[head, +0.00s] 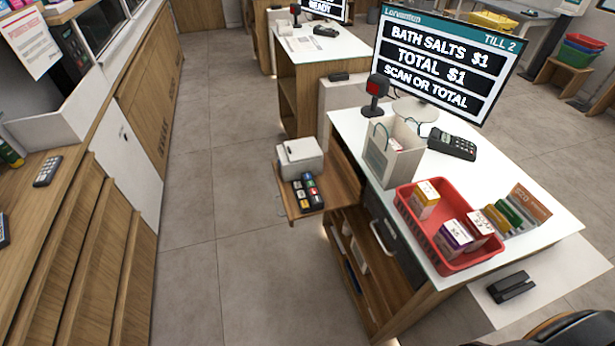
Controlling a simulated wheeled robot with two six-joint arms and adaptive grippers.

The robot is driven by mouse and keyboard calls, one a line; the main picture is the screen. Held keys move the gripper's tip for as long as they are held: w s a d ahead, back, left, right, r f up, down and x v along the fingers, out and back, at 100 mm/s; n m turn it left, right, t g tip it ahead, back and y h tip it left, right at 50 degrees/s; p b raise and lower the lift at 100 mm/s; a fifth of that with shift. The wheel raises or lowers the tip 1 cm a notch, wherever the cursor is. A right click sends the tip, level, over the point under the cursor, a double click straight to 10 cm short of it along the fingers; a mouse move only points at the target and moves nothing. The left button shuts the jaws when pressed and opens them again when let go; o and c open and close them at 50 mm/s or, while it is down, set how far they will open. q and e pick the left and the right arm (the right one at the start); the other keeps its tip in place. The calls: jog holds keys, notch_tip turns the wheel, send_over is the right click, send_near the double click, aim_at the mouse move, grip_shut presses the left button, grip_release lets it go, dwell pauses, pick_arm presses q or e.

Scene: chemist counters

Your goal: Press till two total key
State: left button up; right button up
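The till two screen (440,62) stands on the white counter and reads "TILL 2", "BATH SALTS $1", "TOTAL $1", "SCAN OR TOTAL". A small black key block (308,191) with several coloured keys lies on a wooden side shelf (338,188) at the counter's left end. The key labels are too small to read, so I cannot tell which is the total key. A white receipt printer (299,158) stands just behind the keys.
On the counter (540,225) are a paper bag (391,160), a red basket (428,244) with several boxes, a card terminal (452,144) and a red-and-black scanner (376,90). Wooden shelving (90,250) lines the left. The grey floor (215,230) between is clear.

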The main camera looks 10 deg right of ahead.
grip_shut()
jog(key=shift+d, duration=0.1)
dwell(1.0)
